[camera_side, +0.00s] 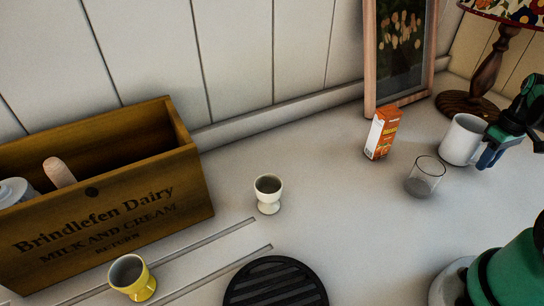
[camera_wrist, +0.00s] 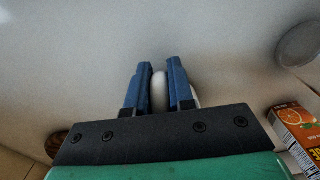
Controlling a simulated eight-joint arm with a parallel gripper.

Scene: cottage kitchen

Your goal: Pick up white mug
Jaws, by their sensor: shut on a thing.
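The white mug (camera_side: 463,139) stands upright at the right of the counter in the side view, in front of the lamp. My gripper (camera_side: 490,154) reaches it from the right, with its blue fingers at the mug's right side. In the wrist view the two blue fingers of my gripper (camera_wrist: 160,75) are close together with a narrow white part of the mug (camera_wrist: 160,92) between them. The gripper is shut on that part. Most of the mug is hidden there behind the gripper's dark bracket. I cannot tell whether the mug is clear of the counter.
A drinking glass (camera_side: 424,177) stands close left of the mug, with an orange juice carton (camera_side: 381,133) behind it. A lamp (camera_side: 488,72) and a picture frame (camera_side: 371,60) stand behind. An egg cup (camera_side: 268,193), yellow cup (camera_side: 132,277), black trivet (camera_side: 274,285) and wooden crate (camera_side: 196,185) are farther left.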

